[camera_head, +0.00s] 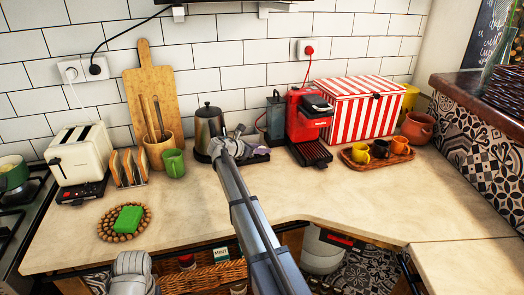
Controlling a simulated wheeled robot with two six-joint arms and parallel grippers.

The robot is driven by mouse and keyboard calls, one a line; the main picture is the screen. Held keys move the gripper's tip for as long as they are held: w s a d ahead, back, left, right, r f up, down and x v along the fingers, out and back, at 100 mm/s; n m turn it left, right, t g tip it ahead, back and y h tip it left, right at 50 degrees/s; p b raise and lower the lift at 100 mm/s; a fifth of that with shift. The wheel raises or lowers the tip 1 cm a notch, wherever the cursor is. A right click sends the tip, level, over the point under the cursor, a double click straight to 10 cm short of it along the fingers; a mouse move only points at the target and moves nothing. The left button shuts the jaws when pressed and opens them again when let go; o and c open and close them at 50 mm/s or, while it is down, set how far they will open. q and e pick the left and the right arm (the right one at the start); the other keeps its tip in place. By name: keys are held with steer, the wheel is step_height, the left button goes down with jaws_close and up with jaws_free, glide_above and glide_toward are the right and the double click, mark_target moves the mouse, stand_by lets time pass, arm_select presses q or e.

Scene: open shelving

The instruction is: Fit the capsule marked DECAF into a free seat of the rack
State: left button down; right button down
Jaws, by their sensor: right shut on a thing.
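My right gripper (240,131) is over the back of the counter, just right of the kettle. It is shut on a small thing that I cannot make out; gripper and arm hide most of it. A low purplish-dark piece (262,150) shows beside the gripper, partly hidden; it may be the rack, but I see no seats clearly. No DECAF mark is legible. A grey link of my left arm shows at the bottom left; its gripper fingers do not show.
A steel kettle (209,125) stands close left of the gripper. A red coffee machine (306,118) and striped box (350,108) stand to the right. A green mug (174,163) is to the left. A wooden tray (349,159) holds cups. The front middle counter is clear.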

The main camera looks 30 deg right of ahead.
steer(key=shift+c, duration=2.2)
jaws_free()
steer(key=shift+f, duration=0.1)
steer(key=shift+r+p, duration=0.3)
steer(key=p+v, duration=0.4)
steer(key=v, duration=0.6)
steer(key=shift+a+r, duration=0.1)
steer(key=shift+a, duration=0.15)
steer(key=shift+s+a+r, duration=0.1)
steer(key=shift+a+r, duration=0.05)
steer(key=shift+a, duration=0.55)
